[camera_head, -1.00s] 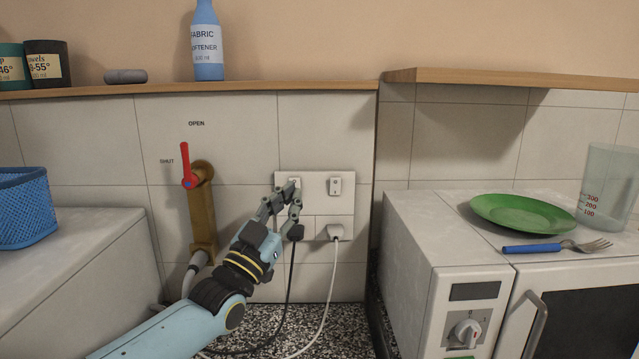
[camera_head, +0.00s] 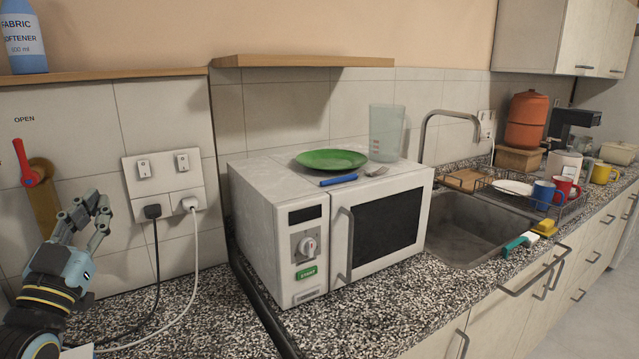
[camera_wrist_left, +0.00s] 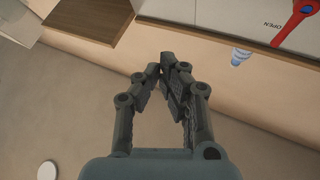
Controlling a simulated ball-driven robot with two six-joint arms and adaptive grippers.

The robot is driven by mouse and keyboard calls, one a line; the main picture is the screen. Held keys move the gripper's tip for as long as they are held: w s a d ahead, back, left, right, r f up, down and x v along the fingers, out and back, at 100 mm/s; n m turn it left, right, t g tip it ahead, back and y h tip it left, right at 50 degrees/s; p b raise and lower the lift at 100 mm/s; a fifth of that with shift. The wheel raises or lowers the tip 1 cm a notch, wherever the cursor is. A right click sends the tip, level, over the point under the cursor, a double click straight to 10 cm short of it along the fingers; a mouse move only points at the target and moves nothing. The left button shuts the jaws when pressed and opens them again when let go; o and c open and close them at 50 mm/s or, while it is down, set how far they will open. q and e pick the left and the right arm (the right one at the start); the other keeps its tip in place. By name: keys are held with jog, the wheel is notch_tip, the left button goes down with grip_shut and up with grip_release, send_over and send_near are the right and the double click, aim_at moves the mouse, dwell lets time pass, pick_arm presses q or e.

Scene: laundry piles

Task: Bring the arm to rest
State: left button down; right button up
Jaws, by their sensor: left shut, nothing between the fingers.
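My left arm comes in at the lower left of the head view. Its gripper (camera_head: 88,212) is raised in front of the tiled wall, left of the double socket (camera_head: 166,188) and apart from it. The fingers are shut with nothing between them; in the left wrist view the tips of the gripper (camera_wrist_left: 168,66) meet. Two plugs, a black one (camera_head: 153,211) and a white one (camera_head: 190,203), sit in the socket with their cables hanging down. My right arm is not in view.
The red valve lever (camera_head: 23,161) is left of the gripper; it also shows in the left wrist view (camera_wrist_left: 292,20). A microwave (camera_head: 325,225) with a green plate (camera_head: 331,159) on top stands right. The speckled counter (camera_head: 180,320) is mostly clear in front of the socket.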

pick_arm(q)
jog(key=s+d+f+g, duration=0.7)
jog(key=s+f+g, duration=0.4)
jog(key=f, duration=0.2)
jog(key=s+f+n+g, duration=0.2)
jog(key=s+g, duration=0.7)
jog(key=s, duration=1.4)
notch_tip(320, 180, down, 39)
jog(key=s+a+g+y+b, duration=0.1)
jog(key=s+a+g+b, duration=0.1)
jog(key=b, duration=0.9)
jog(key=s+f+b, duration=0.3)
jog(key=s+f, duration=0.6)
jog(key=f, duration=0.2)
jog(key=s+f+g+b, duration=0.1)
jog(key=s+f+b, duration=0.3)
jog(key=s+f, duration=0.4)
notch_tip(320, 180, down, 3)
jog(key=shift+s+a+f+n+b, duration=0.15)
jog(key=shift+s+a+n+b, duration=0.15)
jog(key=shift+s+a+n, duration=0.1)
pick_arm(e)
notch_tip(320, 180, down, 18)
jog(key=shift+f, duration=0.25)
